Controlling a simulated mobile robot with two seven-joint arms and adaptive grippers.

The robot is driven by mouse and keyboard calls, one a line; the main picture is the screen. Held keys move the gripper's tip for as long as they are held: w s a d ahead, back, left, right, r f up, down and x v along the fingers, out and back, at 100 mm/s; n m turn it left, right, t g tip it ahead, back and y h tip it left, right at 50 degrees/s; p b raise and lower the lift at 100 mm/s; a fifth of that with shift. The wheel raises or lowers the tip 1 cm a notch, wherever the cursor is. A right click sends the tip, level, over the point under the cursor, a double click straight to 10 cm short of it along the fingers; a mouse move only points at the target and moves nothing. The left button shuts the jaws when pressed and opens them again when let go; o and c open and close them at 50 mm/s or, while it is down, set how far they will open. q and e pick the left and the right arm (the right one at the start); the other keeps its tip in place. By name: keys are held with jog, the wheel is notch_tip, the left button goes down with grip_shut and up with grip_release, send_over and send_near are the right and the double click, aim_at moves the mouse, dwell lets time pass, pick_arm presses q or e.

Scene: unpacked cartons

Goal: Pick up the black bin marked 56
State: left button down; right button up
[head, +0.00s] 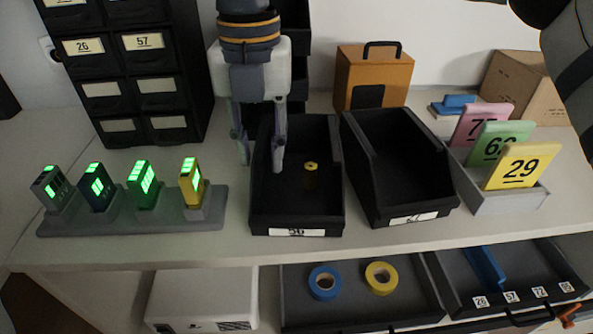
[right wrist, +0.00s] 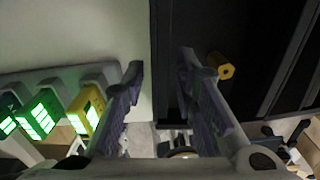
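The black bin marked 56 (head: 297,222) stands on the table in the head view, its label at the front. A small yellow-topped cylinder (head: 311,174) is inside it and also shows in the right wrist view (right wrist: 220,66). My right gripper (head: 259,160) points down at the bin's left wall. It is open, with one finger outside the wall and the other on the inner side. In the right wrist view the bin's wall (right wrist: 163,60) lies between the spread fingertips (right wrist: 160,70), with gaps visible. My left gripper is not in view.
A second black bin marked 27 (head: 414,218) stands close on the right. A rack of lit devices (head: 130,220) is on the left. Number cards stand in a grey holder (head: 492,200). An orange case (head: 372,75) is behind. Open drawers (head: 360,310) lie below the table edge.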

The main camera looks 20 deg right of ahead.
aim_at(261, 187)
jog(key=f, duration=0.3)
jog(key=shift+s+a+f, duration=0.15)
jog(key=shift+a+f, duration=0.15)
jog(key=shift+f, duration=0.35)
jog(key=shift+r, duration=0.15)
grip_shut()
